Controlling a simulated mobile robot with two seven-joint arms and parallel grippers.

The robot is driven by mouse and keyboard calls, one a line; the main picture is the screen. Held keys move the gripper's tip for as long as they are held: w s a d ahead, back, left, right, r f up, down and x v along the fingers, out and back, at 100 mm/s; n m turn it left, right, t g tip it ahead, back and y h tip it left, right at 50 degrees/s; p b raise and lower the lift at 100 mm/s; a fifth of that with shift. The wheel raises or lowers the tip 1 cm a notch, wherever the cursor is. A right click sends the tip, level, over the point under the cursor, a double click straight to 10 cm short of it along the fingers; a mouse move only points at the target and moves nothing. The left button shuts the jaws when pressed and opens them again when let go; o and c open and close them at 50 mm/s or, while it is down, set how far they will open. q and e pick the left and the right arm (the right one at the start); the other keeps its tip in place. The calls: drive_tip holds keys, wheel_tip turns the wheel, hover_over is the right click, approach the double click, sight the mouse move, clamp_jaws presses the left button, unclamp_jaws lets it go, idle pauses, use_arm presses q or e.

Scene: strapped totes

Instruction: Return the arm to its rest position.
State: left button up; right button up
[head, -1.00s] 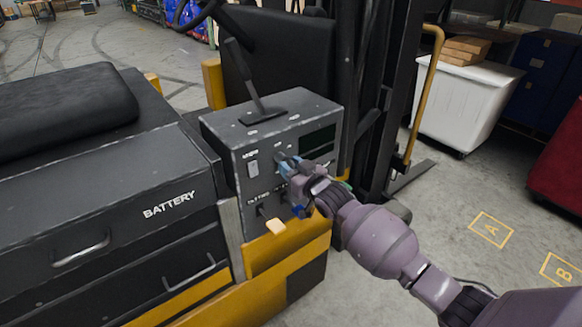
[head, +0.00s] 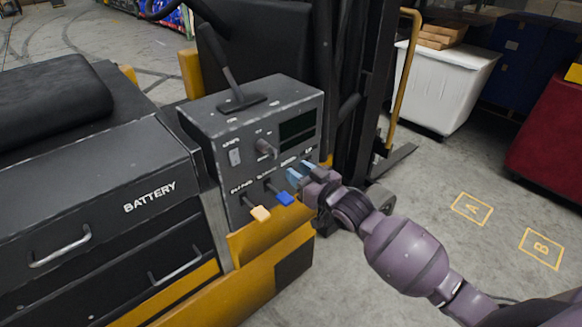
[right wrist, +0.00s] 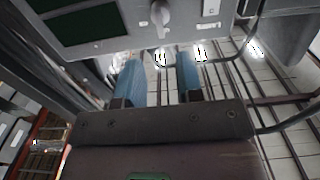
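My right arm reaches in from the lower right in the head view. Its gripper (head: 302,173) has light blue fingers and is beside the right edge of the forklift's dark control box (head: 210,118). In the right wrist view the two blue fingers (right wrist: 160,78) stand apart with nothing between them, so the gripper is open and empty. The box's knob (head: 265,148) is clear of the fingers; it also shows at the top of the right wrist view (right wrist: 160,14). My left gripper is not in view.
The mast (head: 352,70) stands behind. A white bin (head: 445,85) and a red tote (head: 548,150) stand at right. The floor around marking A (head: 472,208) is clear.

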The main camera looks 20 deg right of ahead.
drive_tip(key=shift+s, duration=0.2)
idle(0.5)
drive_tip(key=s+d+f+m+g+h, duration=0.1)
drive_tip(key=s+d+f+g+h, duration=0.1)
drive_tip(key=s+f, duration=0.8)
drive_tip(key=s+d+f+m+g+h, duration=0.2)
drive_tip(key=s+f, duration=0.9)
drive_tip(key=s, duration=0.6)
drive_tip(key=shift+g+h, duration=0.7)
drive_tip(key=shift+h, duration=0.5)
drive_tip(key=shift+o, duration=0.3)
drive_tip(key=shift+f, duration=0.1)
